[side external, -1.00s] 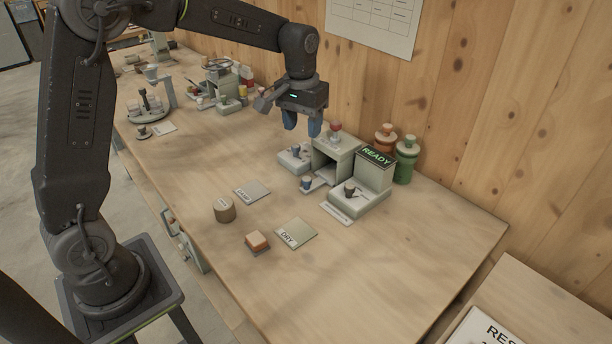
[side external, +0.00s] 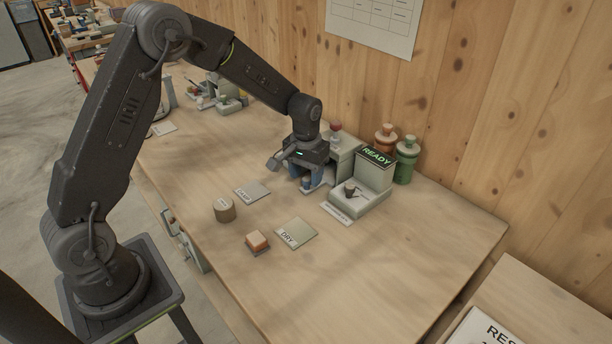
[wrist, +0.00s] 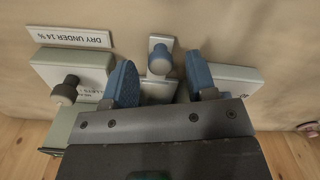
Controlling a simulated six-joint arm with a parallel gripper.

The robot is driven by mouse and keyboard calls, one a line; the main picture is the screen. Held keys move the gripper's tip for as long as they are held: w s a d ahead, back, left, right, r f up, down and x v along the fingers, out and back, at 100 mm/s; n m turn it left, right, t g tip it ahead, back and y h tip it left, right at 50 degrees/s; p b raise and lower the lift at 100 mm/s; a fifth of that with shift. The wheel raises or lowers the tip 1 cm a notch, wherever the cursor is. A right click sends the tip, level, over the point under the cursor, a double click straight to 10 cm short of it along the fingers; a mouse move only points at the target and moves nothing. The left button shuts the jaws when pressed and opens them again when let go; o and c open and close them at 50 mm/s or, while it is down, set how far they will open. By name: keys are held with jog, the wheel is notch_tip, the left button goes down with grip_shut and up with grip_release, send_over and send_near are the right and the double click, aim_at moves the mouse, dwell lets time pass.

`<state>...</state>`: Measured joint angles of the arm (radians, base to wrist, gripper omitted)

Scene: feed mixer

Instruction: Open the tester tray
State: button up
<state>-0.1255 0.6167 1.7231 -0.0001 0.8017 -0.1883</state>
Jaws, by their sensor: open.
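The tester tray (side external: 316,187) is a small pale slide sticking out of the front of a pale box (side external: 345,149) with a red knob on top. The tray carries an upright blue-grey knob (wrist: 160,58), seen between my fingers in the wrist view. My gripper (side external: 306,180) is open, low over the tray, with blue fingers on either side of the knob. In the wrist view my gripper (wrist: 161,80) shows gaps between each finger and the knob. The box behind the tray is mostly hidden there by my gripper body.
A meter (side external: 373,180) reading READY, with a dark knob on its base, stands just right of the tray. Its label (wrist: 69,37) says DRY UNDER 14 %. Green (side external: 405,160) and orange bottles stand behind.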

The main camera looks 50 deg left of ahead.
jog(key=shift+f, duration=0.45)
grip_shut()
dwell(0.3)
